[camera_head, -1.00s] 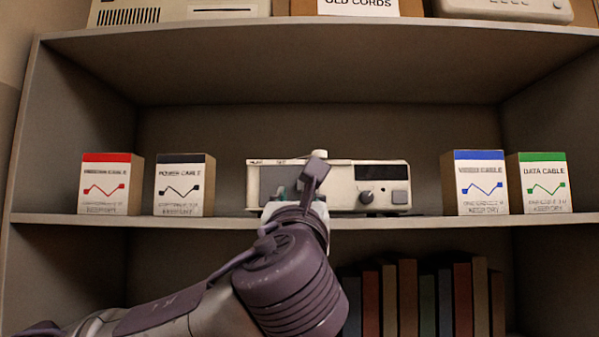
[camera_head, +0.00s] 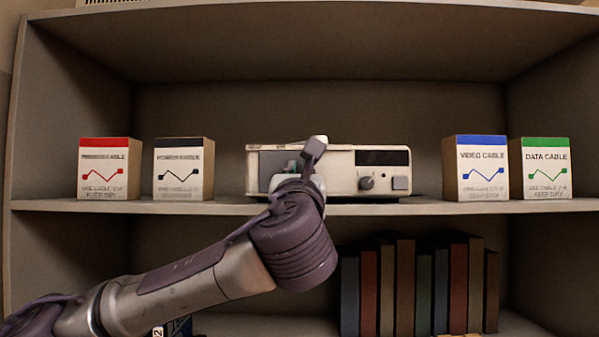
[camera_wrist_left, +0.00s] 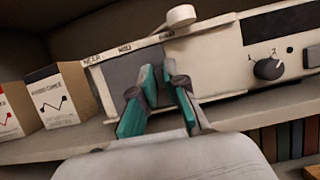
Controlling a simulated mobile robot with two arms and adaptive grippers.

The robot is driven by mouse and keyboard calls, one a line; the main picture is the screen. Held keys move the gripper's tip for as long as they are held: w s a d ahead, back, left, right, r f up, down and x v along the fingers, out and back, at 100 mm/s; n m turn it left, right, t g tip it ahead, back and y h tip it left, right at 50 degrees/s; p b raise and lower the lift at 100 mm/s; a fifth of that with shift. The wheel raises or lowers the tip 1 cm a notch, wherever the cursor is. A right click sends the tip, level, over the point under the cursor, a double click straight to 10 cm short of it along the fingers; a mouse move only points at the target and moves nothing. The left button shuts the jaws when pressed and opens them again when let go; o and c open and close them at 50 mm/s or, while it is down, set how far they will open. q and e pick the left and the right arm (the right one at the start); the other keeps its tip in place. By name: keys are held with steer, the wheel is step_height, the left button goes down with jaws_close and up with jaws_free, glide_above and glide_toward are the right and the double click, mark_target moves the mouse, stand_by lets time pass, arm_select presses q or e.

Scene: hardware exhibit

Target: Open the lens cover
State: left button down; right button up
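A pale box-shaped device (camera_head: 343,157) stands on the middle shelf, with a dark display strip and a round knob on its right half. A grey panel covers its left front and shows in the wrist view (camera_wrist_left: 118,72). I cannot tell for sure which part is the lens cover. A white rounded piece (camera_wrist_left: 181,15) sticks up at the device's top edge, right of the panel. My left gripper (camera_wrist_left: 160,72) is in front of the panel, below and left of that piece. Its teal fingers are a narrow gap apart, with nothing seen between them. My right gripper is out of view.
A red-topped box (camera_head: 104,168) and a black-topped box (camera_head: 178,169) stand left of the device. A blue-topped box (camera_head: 482,168) and a green-topped box (camera_head: 545,168) stand right. Several books (camera_head: 404,285) stand on the shelf below. The shelf edge (camera_head: 110,207) lies under my gripper.

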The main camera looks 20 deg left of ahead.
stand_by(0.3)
arm_select(q)
steer(key=d, duration=0.2)
steer(key=w+d, duration=0.1)
steer(key=d, duration=0.2)
steer(key=w+d, duration=0.1)
steer(key=d, duration=0.1)
steer(key=shift+w+d, duration=0.1)
steer(key=shift+d, duration=0.15)
steer(key=shift+a, duration=0.3)
steer(key=c, duration=1.2)
jaws_free()
steer(key=shift+d, duration=0.15)
glide_toward(341, 164)
steer(key=v, duration=0.6)
